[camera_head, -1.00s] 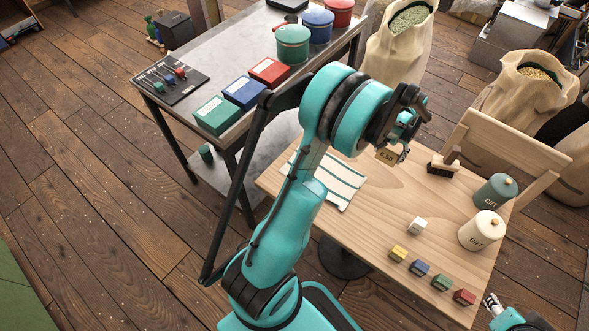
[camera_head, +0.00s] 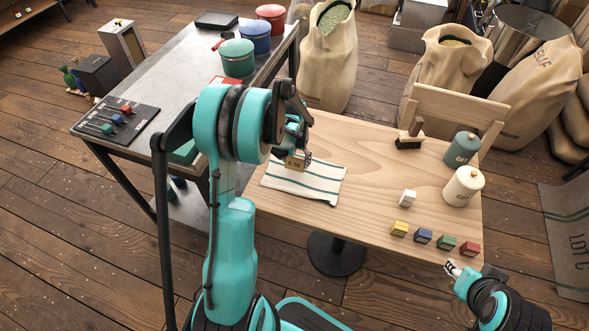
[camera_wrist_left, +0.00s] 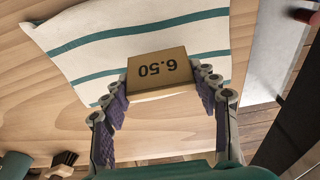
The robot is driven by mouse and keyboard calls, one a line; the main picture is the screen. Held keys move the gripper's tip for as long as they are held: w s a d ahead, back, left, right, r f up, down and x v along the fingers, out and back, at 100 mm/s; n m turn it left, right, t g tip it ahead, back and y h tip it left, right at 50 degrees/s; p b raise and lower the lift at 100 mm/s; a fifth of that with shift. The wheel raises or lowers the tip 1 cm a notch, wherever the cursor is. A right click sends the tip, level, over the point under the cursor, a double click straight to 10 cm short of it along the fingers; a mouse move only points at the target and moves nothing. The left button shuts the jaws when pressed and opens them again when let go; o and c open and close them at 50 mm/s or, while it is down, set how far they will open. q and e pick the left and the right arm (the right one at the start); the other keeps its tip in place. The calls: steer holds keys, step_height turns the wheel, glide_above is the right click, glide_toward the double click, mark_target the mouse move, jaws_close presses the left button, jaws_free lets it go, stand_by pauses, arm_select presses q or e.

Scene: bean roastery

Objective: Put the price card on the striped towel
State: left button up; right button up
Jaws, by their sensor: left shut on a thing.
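The price card (camera_head: 297,163) is a small tan block marked 6.50. It also shows in the wrist view (camera_wrist_left: 160,68), between the fingers. My left gripper (camera_head: 297,155) is shut on it; both purple-padded fingers (camera_wrist_left: 161,84) press its sides in the wrist view. The striped towel (camera_head: 318,187), white with green stripes, lies flat on the wooden table; it fills the upper part of the wrist view (camera_wrist_left: 95,62). The card overlaps the towel in both views; its gap above the cloth is hard to judge. My right gripper (camera_head: 453,268) is beside the table's front right corner.
The wooden table (camera_head: 380,170) also bears a brush (camera_head: 410,138), two canisters (camera_head: 462,149) (camera_head: 463,186), a white cube (camera_head: 408,197) and several coloured blocks (camera_head: 423,236). Bare wood lies right of the towel. A metal table (camera_head: 180,75) stands to the left.

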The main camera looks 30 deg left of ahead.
mark_target(295, 167)
arm_select(q)
step_height(295, 167, down, 4)
steer(key=shift+a+f+b, duration=0.1)
steer(key=shift+f+b, duration=0.1)
steer(key=shift+b, duration=0.75)
steer(key=shift+r, duration=0.15)
steer(key=shift+f, duration=0.25)
steer(key=o, duration=0.9)
steer(key=shift+o, duration=0.2)
steer(key=shift+r, duration=0.1)
